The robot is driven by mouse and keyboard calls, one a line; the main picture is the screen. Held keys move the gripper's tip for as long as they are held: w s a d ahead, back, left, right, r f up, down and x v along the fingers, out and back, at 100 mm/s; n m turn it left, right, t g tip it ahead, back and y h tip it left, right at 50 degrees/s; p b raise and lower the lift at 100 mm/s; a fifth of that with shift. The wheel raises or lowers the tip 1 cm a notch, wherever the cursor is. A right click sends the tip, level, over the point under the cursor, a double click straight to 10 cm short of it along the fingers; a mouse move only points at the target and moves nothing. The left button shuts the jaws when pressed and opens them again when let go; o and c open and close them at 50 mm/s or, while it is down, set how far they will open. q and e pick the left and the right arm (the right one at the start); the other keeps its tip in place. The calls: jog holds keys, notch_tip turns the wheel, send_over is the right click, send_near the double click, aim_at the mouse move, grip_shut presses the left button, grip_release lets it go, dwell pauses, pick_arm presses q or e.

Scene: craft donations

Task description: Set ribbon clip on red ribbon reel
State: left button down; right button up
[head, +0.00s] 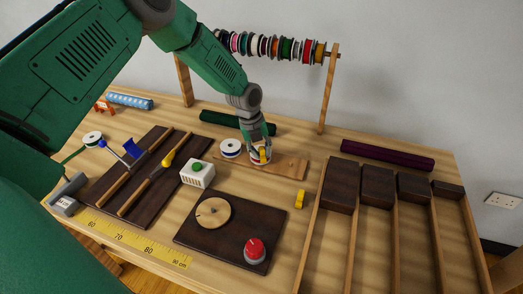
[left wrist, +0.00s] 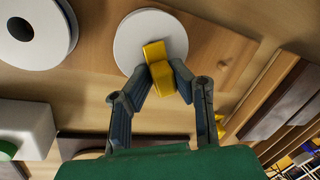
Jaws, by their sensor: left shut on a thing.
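My left gripper (head: 262,152) is shut on a yellow ribbon clip (head: 263,156), which also shows between the fingertips in the left wrist view (left wrist: 158,68). The clip is over the white face of a reel (left wrist: 128,40), near its edge. I cannot tell whether clip and reel touch. This reel stands on the light wooden board (head: 289,166); its ribbon colour is mostly hidden by the gripper. A second white-faced reel (head: 231,147) with dark ribbon stands just left of it. My right gripper is not in view.
Another yellow clip (head: 299,199) lies on the table to the right. A white box with a green button (head: 197,173) stands at front left. A dark board (head: 221,240) holds a wooden disc and a red knob. Dark-lidded trays (head: 341,184) fill the right. A rack of reels (head: 272,46) stands behind.

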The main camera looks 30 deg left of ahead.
pick_arm(q)
jog(key=shift+a, duration=0.1)
jog(key=c, duration=1.4)
grip_release()
jog(key=shift+s+f, duration=0.1)
jog(key=shift+o, duration=0.2)
jog(key=shift+r, duration=0.45)
jog(key=v, duration=1.1)
jog(key=shift+a, duration=0.1)
